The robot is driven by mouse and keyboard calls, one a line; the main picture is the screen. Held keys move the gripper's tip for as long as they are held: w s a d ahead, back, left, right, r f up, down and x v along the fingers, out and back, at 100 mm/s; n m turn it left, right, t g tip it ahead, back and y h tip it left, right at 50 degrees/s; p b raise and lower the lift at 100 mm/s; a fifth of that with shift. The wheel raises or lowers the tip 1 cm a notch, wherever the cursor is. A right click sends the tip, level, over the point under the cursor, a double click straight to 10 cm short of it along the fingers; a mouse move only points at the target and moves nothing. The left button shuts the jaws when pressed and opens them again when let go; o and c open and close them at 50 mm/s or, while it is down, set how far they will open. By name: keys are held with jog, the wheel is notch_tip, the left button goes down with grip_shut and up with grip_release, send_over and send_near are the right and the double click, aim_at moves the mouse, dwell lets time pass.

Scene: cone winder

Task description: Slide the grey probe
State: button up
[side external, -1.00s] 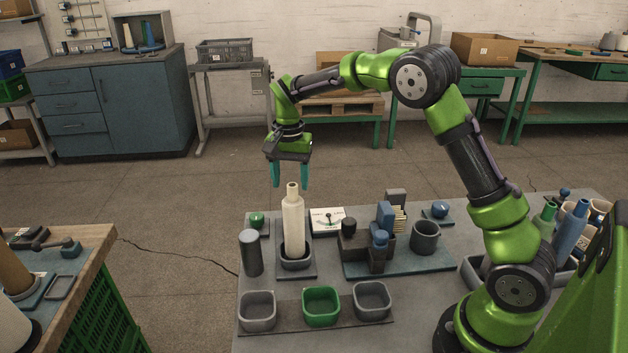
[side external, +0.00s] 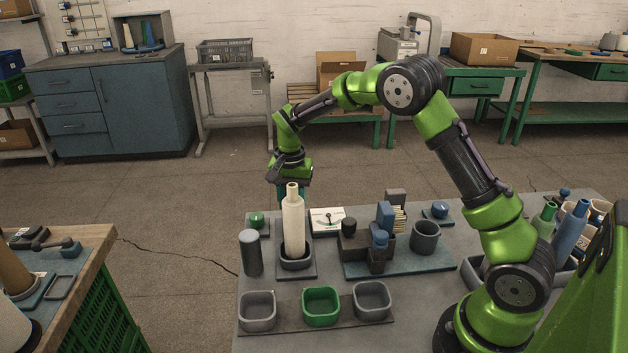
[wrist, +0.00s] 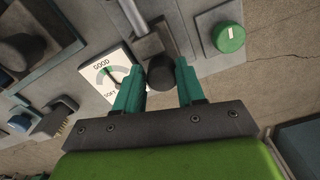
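The grey probe shows in the wrist view as a grey rod (wrist: 143,24) with a dark round knob (wrist: 160,72) at its near end. In the side view it is hidden behind the cream cone (side external: 293,225), which stands in a dark cup (side external: 296,264). My gripper (wrist: 162,70) is open, with its teal fingers on either side of the knob; contact cannot be told. In the side view my gripper (side external: 291,190) is low behind the cone's top. A white dial card (wrist: 104,76) marked GOOD and SOFT lies left of the knob; it also shows in the side view (side external: 327,220).
A green button (wrist: 229,37) is right of the knob. A dark grey cylinder (side external: 251,253) stands left of the cone. Dark and blue blocks (side external: 378,240) and a grey cup (side external: 425,236) stand to its right. Three trays, the middle one green (side external: 321,306), line the front.

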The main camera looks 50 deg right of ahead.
jog(key=shift+w+a, duration=0.1)
jog(key=shift+a, duration=0.05)
grip_shut()
jog(key=shift+w+d+r, duration=0.1)
jog(key=shift+w+d, duration=1)
jog(key=shift+w, duration=0.15)
jog(key=o, duration=0.7)
grip_release()
jog(key=shift+s+d, duration=0.1)
notch_tip(320, 180, up, 17)
jog(key=shift+f, duration=0.1)
